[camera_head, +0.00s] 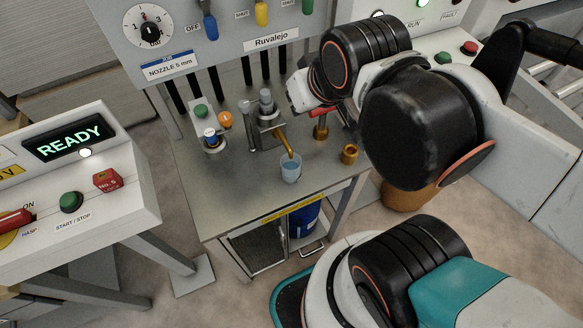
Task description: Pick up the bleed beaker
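The bleed beaker (291,169) is a small translucent light-blue cup. It stands upright on the steel bench top near the front edge, under the end of a brass spout (285,143). My gripper (298,97) is up and behind the beaker in the picture, at the end of my wrist. Only a small white, dark and red part shows there. Its fingers cannot be made out, so whether it is open or shut is hidden. The beaker stands apart from it.
The steel bench (240,190) also carries a valve block (264,125), a brass cup (349,154), and orange (225,119) and green (201,111) knobs. A panel with hanging hoses rises behind. A READY console (68,138) stands left. The bench front beside the beaker is clear.

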